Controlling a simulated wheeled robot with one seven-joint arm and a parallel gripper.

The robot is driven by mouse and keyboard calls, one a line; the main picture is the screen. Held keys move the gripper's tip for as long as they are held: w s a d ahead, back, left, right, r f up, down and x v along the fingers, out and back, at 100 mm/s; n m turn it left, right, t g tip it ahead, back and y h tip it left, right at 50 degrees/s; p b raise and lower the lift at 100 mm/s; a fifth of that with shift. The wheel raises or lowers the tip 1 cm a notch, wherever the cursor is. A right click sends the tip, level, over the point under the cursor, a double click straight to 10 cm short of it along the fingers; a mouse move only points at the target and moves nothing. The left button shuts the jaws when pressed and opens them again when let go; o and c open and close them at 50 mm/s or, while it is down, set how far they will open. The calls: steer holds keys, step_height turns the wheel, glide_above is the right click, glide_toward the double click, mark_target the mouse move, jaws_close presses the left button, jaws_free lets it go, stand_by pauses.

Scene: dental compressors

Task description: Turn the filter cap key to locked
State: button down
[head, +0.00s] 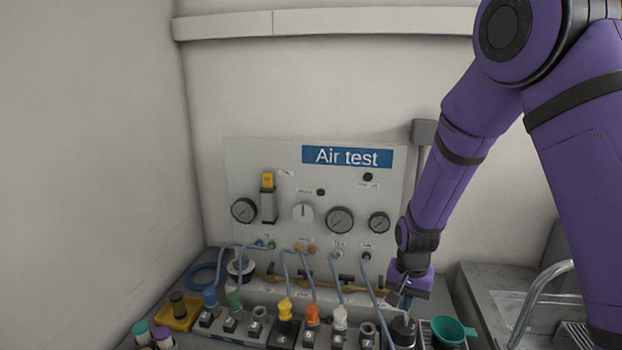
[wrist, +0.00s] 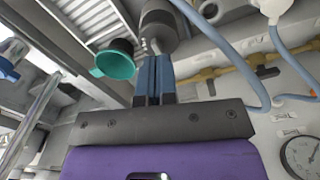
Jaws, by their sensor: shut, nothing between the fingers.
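A dark grey cylinder (head: 404,331), which looks like the filter cap, stands at the right end of the bench row. In the wrist view the cylinder (wrist: 158,20) is just beyond my fingertips, with a short pale metal piece on it that may be the key. How far the key is turned cannot be read. My gripper (head: 403,306) points down just above the cylinder in the head view. Its two blue fingers (wrist: 154,60) are together with nothing between them. Whether the fingertips touch the metal piece is unclear.
A teal funnel-like cup (head: 452,329) stands close on the right of the cylinder. Several coloured connectors with blue hoses (head: 287,265) fill the bench to the left. The Air test panel (head: 280,165) with gauges stands behind. A curved metal tube (head: 541,292) is at right.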

mark_target(412, 331)
steer(key=shift+s+d+f+n, duration=0.1)
steer(key=shift+d+f+n, duration=0.65)
steer(key=shift+n, duration=0.75)
steer(key=shift+s+d+f+n, duration=0.1)
steer(key=shift+d+f+n, duration=0.3)
steer(key=shift+f+n, duration=0.85)
steer(key=shift+d+f+n, duration=0.55)
steer(key=shift+f+n, duration=0.1)
steer(key=shift+n, duration=1.1)
steer(key=shift+s+f, duration=0.25)
steer(key=shift+f, duration=0.25)
steer(key=shift+w+f, duration=0.15)
steer(key=shift+w, duration=0.1)
steer(key=shift+s, duration=0.1)
steer(key=shift+w+a+r, duration=0.2)
steer(key=shift+w, duration=0.25)
steer(key=shift+s+d, duration=0.1)
steer(key=shift+s, duration=0.1)
